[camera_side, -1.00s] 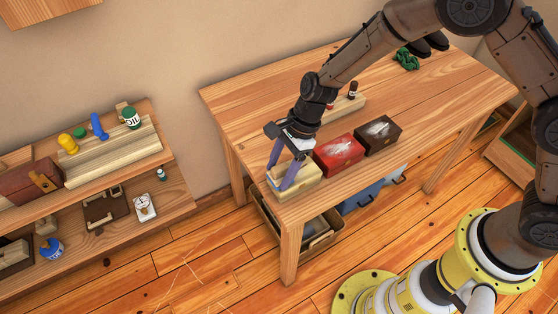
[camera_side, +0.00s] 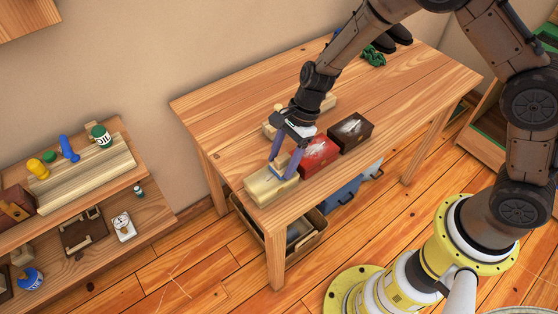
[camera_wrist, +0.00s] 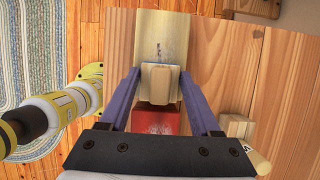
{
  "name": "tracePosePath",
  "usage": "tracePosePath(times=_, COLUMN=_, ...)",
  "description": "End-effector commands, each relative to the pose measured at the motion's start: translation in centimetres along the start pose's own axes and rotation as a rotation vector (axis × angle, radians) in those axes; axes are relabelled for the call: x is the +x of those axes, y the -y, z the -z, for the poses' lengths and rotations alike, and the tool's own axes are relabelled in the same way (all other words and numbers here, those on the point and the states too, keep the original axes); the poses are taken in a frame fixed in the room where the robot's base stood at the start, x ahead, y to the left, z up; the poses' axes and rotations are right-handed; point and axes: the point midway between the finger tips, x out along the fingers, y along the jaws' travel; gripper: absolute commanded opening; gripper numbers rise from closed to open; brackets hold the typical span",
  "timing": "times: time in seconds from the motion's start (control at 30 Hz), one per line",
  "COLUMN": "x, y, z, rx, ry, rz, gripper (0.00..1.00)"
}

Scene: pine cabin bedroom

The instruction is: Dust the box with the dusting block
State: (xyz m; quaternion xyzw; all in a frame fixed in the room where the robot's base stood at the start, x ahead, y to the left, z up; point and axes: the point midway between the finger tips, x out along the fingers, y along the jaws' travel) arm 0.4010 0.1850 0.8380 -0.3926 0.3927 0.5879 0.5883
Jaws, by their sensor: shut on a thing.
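In the side view my gripper (camera_side: 281,169) is over the right part of the cream box (camera_side: 263,190), at the table's front left corner. The block is at the box's top; exact contact is hard to tell. In the wrist view grey smudges show on the cream box (camera_wrist: 143,40) just beyond the block. The red box (camera_side: 318,156) and the dark brown box (camera_side: 346,136) carry whitish dust marks on top.
The boxes stand in a row along the front edge of the wooden table (camera_side: 230,110). A pale wooden rack (camera_side: 270,131) is behind my gripper, and a green cloth (camera_side: 373,56) lies at the back. A shelf (camera_side: 150,185) with bottles stands left.

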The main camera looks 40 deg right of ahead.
Motion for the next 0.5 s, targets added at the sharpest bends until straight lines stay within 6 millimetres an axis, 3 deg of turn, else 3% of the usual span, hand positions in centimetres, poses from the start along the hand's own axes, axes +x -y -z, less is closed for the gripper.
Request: tracePosePath(times=0.5, x=1.9, y=-0.1, z=-4.5, rx=-0.002, ry=0.0, rz=-0.002, gripper=0.2)
